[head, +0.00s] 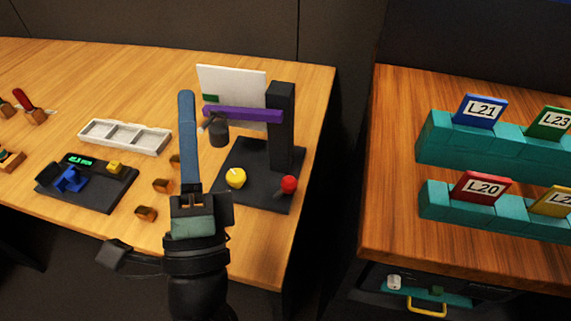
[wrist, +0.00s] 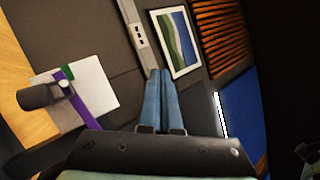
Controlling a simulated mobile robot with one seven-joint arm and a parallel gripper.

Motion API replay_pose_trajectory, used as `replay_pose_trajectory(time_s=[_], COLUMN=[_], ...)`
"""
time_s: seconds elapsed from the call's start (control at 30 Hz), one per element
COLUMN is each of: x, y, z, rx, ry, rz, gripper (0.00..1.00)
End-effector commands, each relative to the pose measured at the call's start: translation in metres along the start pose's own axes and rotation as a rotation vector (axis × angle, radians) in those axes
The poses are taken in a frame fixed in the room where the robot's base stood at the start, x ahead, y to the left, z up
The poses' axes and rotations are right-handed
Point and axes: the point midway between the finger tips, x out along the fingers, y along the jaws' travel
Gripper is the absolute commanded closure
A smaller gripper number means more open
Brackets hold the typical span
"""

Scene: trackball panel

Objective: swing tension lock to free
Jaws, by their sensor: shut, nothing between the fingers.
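A black stand (head: 281,125) rises from a dark base plate (head: 232,180) on the wooden table. A purple arm (head: 240,113) reaches left from its top, with a dark cylinder (head: 219,133) at its end. A yellow ball (head: 236,177) and a red knob (head: 289,184) sit on the base. I cannot tell which part is the tension lock. My gripper (head: 186,95) is shut and empty, its blue fingers pointing up, left of the stand. In the wrist view, the fingertips (wrist: 161,73) are together, right of the purple arm (wrist: 82,113) and dark cylinder (wrist: 38,96).
A white panel (head: 232,85) with a green patch stands behind the purple arm. A white tray (head: 125,137), a black device (head: 88,183) and several small orange-brown blocks lie left of my gripper. A second table (head: 390,170) with teal label racks stands right, across a gap.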

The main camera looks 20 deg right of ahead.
Motion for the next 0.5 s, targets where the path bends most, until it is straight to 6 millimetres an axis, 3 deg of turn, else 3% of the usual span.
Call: replay_pose_trajectory(time_s=[0.07, 0.23, 0.4, 0.5], x=[-0.013, -0.074, -0.14, -0.165], y=[0.014, 0.056, 0.083, 0.09], z=[-0.021, -0.064, -0.088, -0.094], rx=[0.16, 0.435, 0.579, 0.618], ry=[0.132, 0.453, 0.722, 0.816], rz=[0.09, 0.234, 0.318, 0.342], gripper=[1.0, 1.0, 1.0, 1.0])
